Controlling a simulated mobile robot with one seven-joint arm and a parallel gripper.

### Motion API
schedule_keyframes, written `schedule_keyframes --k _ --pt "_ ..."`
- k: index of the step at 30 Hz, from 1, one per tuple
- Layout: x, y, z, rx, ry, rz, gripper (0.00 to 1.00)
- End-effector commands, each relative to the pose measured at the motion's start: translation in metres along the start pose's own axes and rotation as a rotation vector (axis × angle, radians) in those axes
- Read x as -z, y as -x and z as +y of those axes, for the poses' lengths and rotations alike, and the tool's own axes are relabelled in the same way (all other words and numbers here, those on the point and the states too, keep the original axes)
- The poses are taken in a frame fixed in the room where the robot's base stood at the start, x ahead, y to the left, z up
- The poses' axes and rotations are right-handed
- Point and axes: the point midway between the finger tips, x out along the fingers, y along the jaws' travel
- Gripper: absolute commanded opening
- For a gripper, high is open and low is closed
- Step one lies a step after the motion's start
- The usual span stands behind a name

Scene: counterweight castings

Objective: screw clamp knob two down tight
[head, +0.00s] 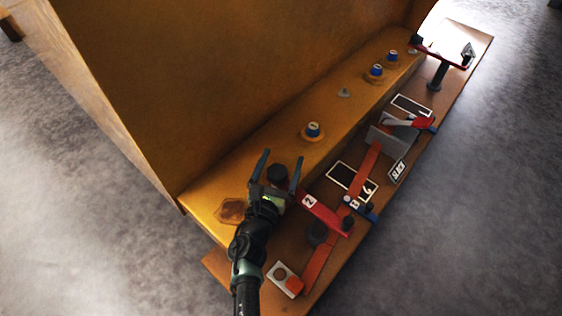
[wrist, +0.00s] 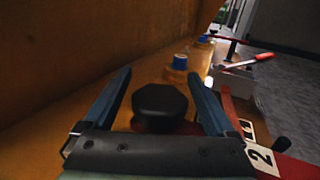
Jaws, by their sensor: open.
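Clamp knob two is a black, lobed knob (head: 278,173) on the end of a red clamp arm (head: 325,214) labelled "2". The knob also shows in the wrist view (wrist: 160,103), upright on its red arm. My gripper (head: 282,155) is open, with its blue-grey fingers on either side of the knob. In the wrist view the fingers (wrist: 160,76) stand left and right of the knob, with a visible gap on each side. How far the knob is screwed down is hidden.
A second red clamp (head: 440,58) stands at the far end.

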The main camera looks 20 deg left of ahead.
Motion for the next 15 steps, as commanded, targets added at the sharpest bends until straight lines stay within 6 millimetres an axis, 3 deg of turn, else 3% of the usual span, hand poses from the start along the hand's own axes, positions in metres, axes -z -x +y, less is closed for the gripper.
schedule_keyframes --k 2,15 --pt "-0.0001 0.0002 0.0001 0.000 0.000 0.000 0.87" --pt "-0.0001 0.0004 0.0002 0.000 0.000 -0.001 0.08"
